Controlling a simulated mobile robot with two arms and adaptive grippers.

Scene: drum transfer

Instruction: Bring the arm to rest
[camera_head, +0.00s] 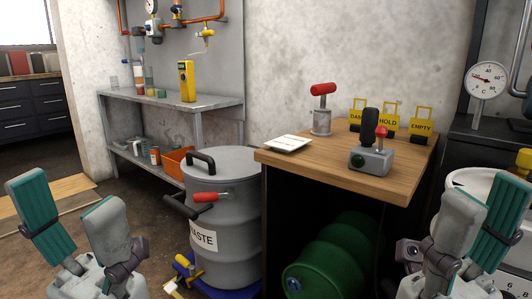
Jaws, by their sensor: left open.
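My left gripper (66,195) is at the lower left of the head view, over the floor in front of the metal shelf. Its grey fingers with green pads stand apart, pointing up, with nothing between them. My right gripper (484,188) is at the lower right, in front of the white drum (486,185). Its fingers also point up; the green pad of the far finger shows beside the near one, and nothing is seen between them. Both grippers appear clear of the grey waste drum (222,238).
The waste drum has a black-handled lid and a red-handled lever (211,196). A wooden-topped bench (345,163) holds a grey device (371,158), a red-handled tool (322,110) and yellow signs (388,122). A green drum (330,258) lies below. A metal shelf (170,102) stands behind.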

